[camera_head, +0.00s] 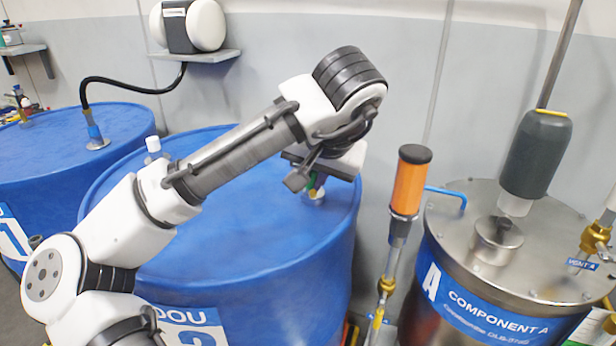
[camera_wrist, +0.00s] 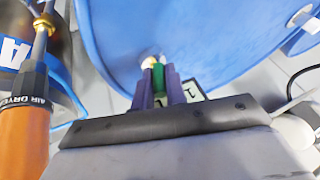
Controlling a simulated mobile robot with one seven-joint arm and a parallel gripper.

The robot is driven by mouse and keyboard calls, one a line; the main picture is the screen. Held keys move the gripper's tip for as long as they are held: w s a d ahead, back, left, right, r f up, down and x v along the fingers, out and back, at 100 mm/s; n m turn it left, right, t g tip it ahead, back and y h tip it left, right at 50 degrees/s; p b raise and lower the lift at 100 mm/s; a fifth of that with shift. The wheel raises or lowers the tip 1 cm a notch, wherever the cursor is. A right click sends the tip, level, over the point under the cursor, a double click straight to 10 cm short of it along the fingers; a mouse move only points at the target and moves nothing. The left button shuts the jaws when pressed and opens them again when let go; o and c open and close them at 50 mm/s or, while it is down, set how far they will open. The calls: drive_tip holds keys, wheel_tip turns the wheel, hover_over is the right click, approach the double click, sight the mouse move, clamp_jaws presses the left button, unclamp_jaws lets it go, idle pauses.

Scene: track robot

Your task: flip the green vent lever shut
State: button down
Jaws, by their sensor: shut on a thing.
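The green vent lever (camera_wrist: 159,78) shows in the wrist view between the two purple fingers of my gripper (camera_wrist: 160,90), beside a pale fitting (camera_wrist: 149,62) on the blue drum. My gripper is shut on the lever. In the head view my gripper (camera_head: 312,182) points down at the right part of the middle blue drum's lid (camera_head: 240,185). Only a small bit of green shows there, and the arm's end hides most of the lever. I cannot tell its exact angle.
An orange air dryer (camera_head: 409,185) stands upright just right of the drum. The steel Component A drum (camera_head: 480,240), with a blue handle and a dark cylinder, stands further right. A white cap (camera_head: 153,146) sits at the lid's left. Another blue drum (camera_head: 60,150) is at left.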

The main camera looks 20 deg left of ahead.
drive_tip(key=shift+d+f+m+y+b, duration=0.2)
drive_tip(key=shift+d+y+b, duration=0.15)
drive_tip(key=shift+y, duration=0.6)
drive_tip(key=shift+d+f+m+y+b, duration=0.2)
drive_tip(key=shift+d+y, duration=0.2)
drive_tip(key=shift+y, duration=0.55)
drive_tip(key=shift+t, duration=0.3)
drive_tip(key=c, duration=1.4)
unclamp_jaws()
drive_tip(key=shift+c, duration=0.2)
drive_tip(key=shift+r, duration=0.1)
drive_tip(key=p+v, duration=0.7)
drive_tip(key=v, duration=0.6)
drive_tip(key=shift+s+d+r+p, duration=0.15)
drive_tip(key=shift+d+r+p, duration=0.05)
drive_tip(key=shift+d+p, duration=0.15)
